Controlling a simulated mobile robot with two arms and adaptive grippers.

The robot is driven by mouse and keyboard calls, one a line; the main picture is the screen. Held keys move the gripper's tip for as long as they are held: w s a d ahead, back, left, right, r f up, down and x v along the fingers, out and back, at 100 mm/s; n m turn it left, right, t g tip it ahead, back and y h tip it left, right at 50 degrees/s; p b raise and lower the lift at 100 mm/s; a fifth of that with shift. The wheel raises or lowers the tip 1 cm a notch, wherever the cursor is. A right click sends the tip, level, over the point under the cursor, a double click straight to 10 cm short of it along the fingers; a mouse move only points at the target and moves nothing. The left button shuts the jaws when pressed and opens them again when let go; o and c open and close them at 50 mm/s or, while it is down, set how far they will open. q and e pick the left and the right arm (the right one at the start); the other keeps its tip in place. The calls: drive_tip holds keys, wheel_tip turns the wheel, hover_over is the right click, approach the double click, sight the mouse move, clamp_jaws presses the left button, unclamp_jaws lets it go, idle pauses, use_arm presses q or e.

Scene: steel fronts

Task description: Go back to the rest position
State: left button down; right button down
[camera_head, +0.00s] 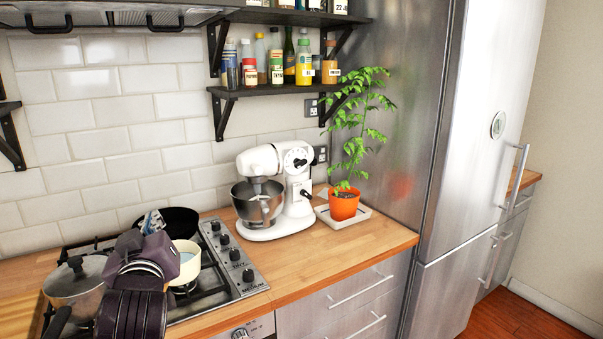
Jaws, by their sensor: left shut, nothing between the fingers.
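My left gripper (153,223) is in the lower left of the head view, above the gas hob (243,282). Its dark arm comes up from the bottom edge. The fingers point away from me toward the tiled wall and are shut with nothing held. In the picture they overlap the dark pan (182,221) at the back of the hob and lie beside a cream pot (187,266). I cannot tell whether they touch either one. My right gripper is not in view.
A lidded steel pot (78,284) stands left of my arm. A white stand mixer (276,190) and a potted plant (344,204) stand on the wooden counter (330,252). A shelf (270,89) holds several bottles. A steel fridge (465,150) stands at right, with open floor (510,317) beside it.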

use_arm(q)
drive_tip(key=s+d+f+m+g+h, duration=0.1)
drive_tip(key=s+f+m+g, duration=0.15)
drive_tip(key=f, duration=0.65)
drive_tip(key=s+d+f+m+g+h, duration=0.15)
drive_tip(key=s+f, duration=0.25)
drive_tip(key=f, duration=0.6)
drive_tip(key=s+d+f+m+g+h, duration=0.2)
drive_tip(key=s+d+f+m+g, duration=0.15)
drive_tip(key=s+f, duration=0.9)
drive_tip(key=s+d+f+m+g+h, duration=0.2)
drive_tip(key=s+f+g, duration=0.3)
drive_tip(key=s+f, duration=0.75)
drive_tip(key=s+f+g, duration=0.1)
drive_tip(key=s+f, duration=0.2)
drive_tip(key=f, duration=1)
drive_tip(key=s+f+g, duration=0.1)
drive_tip(key=s+f, duration=0.2)
drive_tip(key=f, duration=1)
drive_tip(key=s+a+f+g, duration=0.1)
drive_tip(key=s+a+f, duration=0.2)
drive_tip(key=s+f, duration=1.1)
drive_tip(key=shift+s+f+m, duration=0.3)
drive_tip(key=shift+s+m, duration=0.05)
drive_tip(key=shift+s, duration=0.75)
drive_tip(key=shift+y, duration=0.25)
